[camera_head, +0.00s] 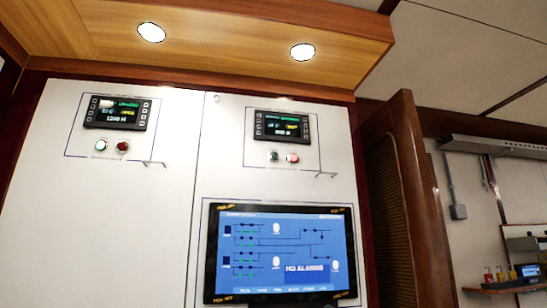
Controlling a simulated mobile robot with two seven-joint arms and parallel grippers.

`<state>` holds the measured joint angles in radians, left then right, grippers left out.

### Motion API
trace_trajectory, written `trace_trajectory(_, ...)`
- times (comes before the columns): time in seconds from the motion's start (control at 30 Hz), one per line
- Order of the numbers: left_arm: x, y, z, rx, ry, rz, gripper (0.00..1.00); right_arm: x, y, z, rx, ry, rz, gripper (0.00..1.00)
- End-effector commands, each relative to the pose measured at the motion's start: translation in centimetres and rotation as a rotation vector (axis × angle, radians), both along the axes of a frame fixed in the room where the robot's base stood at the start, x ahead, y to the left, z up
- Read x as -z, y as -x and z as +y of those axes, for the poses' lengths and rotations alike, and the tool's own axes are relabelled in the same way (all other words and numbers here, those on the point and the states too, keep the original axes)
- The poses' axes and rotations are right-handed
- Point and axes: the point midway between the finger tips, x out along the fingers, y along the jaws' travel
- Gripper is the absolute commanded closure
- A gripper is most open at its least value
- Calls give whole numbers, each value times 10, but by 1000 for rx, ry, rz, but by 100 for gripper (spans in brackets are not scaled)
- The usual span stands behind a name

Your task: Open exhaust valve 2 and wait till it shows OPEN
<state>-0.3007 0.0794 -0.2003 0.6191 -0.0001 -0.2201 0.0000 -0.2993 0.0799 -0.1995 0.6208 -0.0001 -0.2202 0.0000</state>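Two small dark control displays are set in the white panel (150,210): a left display (117,112) and a right display (281,126). Both carry small green and yellow text that I cannot read reliably. Below the left display are a pale green button (101,145) and a red button (122,146). Below the right display are a green button (274,156) and a pinkish-red button (292,158). I cannot tell from the labels which unit is exhaust valve 2, and no OPEN reading is legible. Neither of my grippers is in view.
A large blue screen (280,253) below the right unit shows a line diagram and "NO ALARMS". Small handles (325,175) stick out under both units. A wooden overhang (200,45) with lamps is above; a wooden post (420,200) stands at right.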

Motion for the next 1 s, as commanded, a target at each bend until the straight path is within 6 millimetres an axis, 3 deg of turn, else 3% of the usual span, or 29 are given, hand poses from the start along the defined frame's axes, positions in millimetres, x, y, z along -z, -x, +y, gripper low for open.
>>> trace_trajectory(0.07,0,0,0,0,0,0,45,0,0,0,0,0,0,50)
trace_trajectory(0.57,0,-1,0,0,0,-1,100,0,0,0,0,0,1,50)
trace_trajectory(1.0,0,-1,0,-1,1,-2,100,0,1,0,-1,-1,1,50)
